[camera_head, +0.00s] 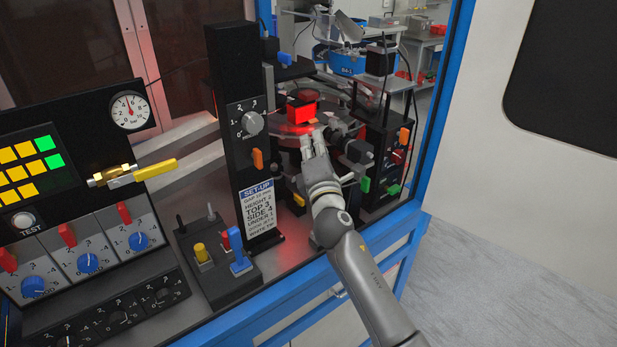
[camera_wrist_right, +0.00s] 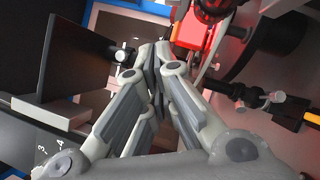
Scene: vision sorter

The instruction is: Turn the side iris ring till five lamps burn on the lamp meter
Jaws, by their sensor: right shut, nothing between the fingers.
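My right gripper (camera_head: 314,138) reaches into the blue-framed machine, shut and empty, close to the red-lit block (camera_head: 302,109). In the right wrist view its fingers (camera_wrist_right: 157,55) meet with nothing between them. A dark camera-like cylinder (camera_head: 345,126) stands just right of the gripper in the head view. In the wrist view, a dark ribbed ring (camera_wrist_right: 212,9) shows at the top edge, apart from the fingertips; I cannot tell for sure whether it is the side iris ring. I cannot clearly make out a lamp meter or count its burning lamps. My left gripper is not in view.
A black post with a dial (camera_head: 251,123) and set-up card (camera_head: 257,208) stands left of my right arm. A joystick box (camera_head: 217,262) is in front. A panel with yellow and green squares (camera_head: 28,166) stands left. The pale floor at right is clear.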

